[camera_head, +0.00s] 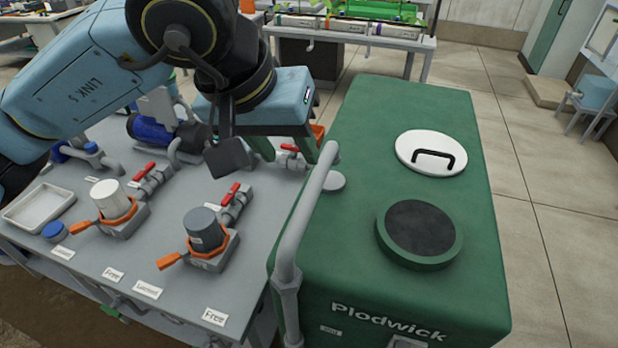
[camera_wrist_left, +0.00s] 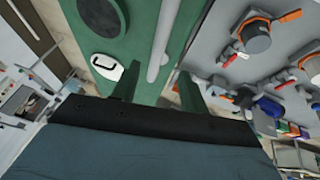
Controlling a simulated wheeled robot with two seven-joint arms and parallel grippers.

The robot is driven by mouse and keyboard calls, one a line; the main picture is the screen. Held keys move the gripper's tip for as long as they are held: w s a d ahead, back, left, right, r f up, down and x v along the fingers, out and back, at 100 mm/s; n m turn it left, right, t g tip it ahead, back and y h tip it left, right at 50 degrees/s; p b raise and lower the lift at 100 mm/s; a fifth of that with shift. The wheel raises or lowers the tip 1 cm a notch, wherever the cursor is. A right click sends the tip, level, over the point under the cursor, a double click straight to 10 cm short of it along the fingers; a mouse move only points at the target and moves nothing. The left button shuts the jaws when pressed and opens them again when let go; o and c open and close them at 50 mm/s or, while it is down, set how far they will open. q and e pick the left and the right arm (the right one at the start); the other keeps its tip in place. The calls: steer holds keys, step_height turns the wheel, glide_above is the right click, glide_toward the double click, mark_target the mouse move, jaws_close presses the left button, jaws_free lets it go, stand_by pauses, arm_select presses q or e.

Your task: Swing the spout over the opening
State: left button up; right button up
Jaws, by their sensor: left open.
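The spout (camera_head: 304,215) is a grey pipe that rises at the front left of the green tank (camera_head: 395,105) and runs back along its left edge. In the left wrist view the spout (camera_wrist_left: 164,35) lies to one side of the round, dark opening (camera_wrist_left: 102,14). The opening (camera_head: 418,228) has a raised green rim, and the spout is not over it. My left gripper (camera_head: 295,155) is open at the spout's far end. In the left wrist view its fingers (camera_wrist_left: 157,82) show on either side of the spout end; contact cannot be told. My right gripper is not in view.
A white lid (camera_head: 432,152) with a black handle lies on the tank behind the opening. Left of the tank, a grey bench (camera_head: 85,262) carries red-handled valves (camera_head: 232,200), a grey cup (camera_head: 203,230), a white cup (camera_head: 109,198) and a tray (camera_head: 38,208).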

mark_target(311, 185)
arm_select(q)
steer(key=p+x, duration=0.1)
steer(key=x, duration=0.9)
steer(key=shift+r, duration=0.1)
jaws_close()
